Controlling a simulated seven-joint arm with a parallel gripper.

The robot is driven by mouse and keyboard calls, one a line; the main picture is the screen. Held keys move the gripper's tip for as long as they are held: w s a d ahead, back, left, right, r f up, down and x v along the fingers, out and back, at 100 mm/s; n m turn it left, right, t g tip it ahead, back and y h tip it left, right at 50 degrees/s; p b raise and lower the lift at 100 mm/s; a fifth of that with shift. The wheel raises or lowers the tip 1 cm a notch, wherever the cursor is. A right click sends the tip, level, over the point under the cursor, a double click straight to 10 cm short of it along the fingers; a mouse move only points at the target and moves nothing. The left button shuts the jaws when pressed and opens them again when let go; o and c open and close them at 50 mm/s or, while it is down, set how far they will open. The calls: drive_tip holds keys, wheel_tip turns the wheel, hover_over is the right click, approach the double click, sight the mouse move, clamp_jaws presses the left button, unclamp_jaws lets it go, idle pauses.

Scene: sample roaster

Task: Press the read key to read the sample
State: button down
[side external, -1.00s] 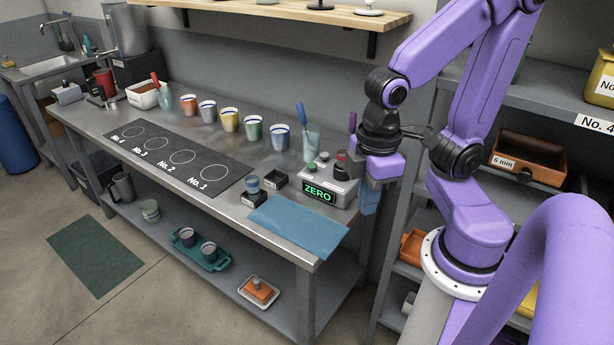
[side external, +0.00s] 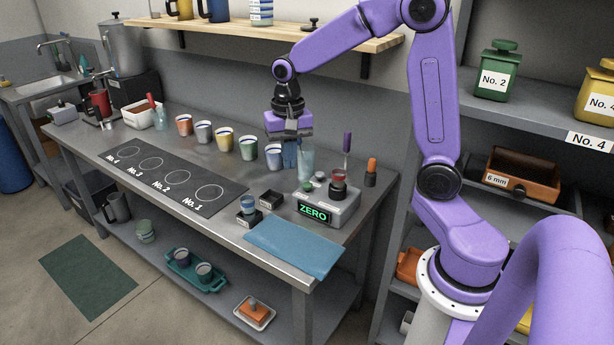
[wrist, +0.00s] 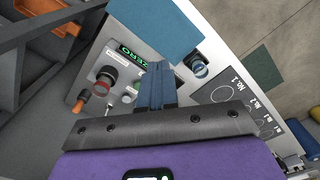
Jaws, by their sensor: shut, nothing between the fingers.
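The grey reader box (side external: 340,211) stands at the right end of the bench, its display (side external: 315,213) showing "ZERO" in green. It also shows in the wrist view (wrist: 120,72). On its top are a green key (side external: 308,187), a smaller knob (side external: 320,177) behind it, and a red-and-dark round piece (side external: 338,181), seen as a red ring in the wrist view (wrist: 106,77). I cannot read which key is the read key. My gripper (side external: 290,165) is shut and empty, fingers down, above the bench behind and left of the box, apart from it.
Several cups (side external: 223,138) line the bench's back. A small cup (side external: 248,205) sits on a dark block. A blue cloth (side external: 295,247) lies in front.

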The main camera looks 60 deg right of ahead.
drive_tip(key=w+d+m, duration=0.4)
drive_tip(key=d+m, duration=0.1)
drive_tip(key=d, duration=0.2)
drive_tip(key=m, duration=0.5)
hover_over(307, 184)
wheel_tip(307, 184, down, 2)
drive_tip(key=shift+a, duration=0.1)
drive_tip(key=shift+f, duration=0.15)
wheel_tip(307, 184, down, 14)
drive_tip(key=shift+r, duration=0.1)
